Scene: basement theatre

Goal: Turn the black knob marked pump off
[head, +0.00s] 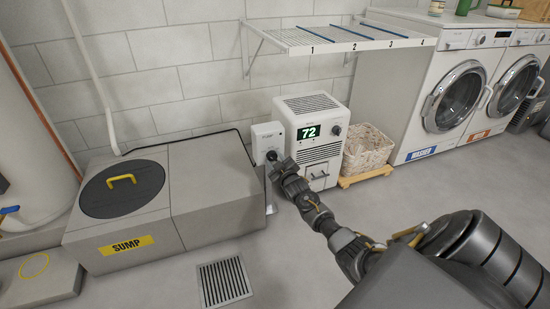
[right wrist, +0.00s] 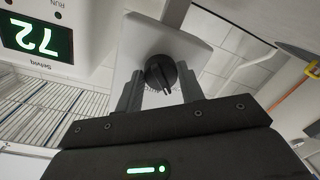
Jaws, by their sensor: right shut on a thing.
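The black knob (right wrist: 160,72) sits on the face of a white control box (right wrist: 190,45) in the right wrist view. Its ridge points mostly down in that picture. Small marks around it are too small to read. My right gripper (head: 273,163) is at the front of this box. The right wrist view shows its fingers (right wrist: 160,92) on either side of the knob, shut on it. My left gripper is not in view.
A white dehumidifier (head: 312,105) showing 72 stands close right of the control box. The grey sump cover (head: 205,180) with a black lid (head: 122,190) is to the left. A wicker basket (head: 368,150) and wall rack (head: 330,38) are to the right. A drain grate (head: 224,282) lies in open floor.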

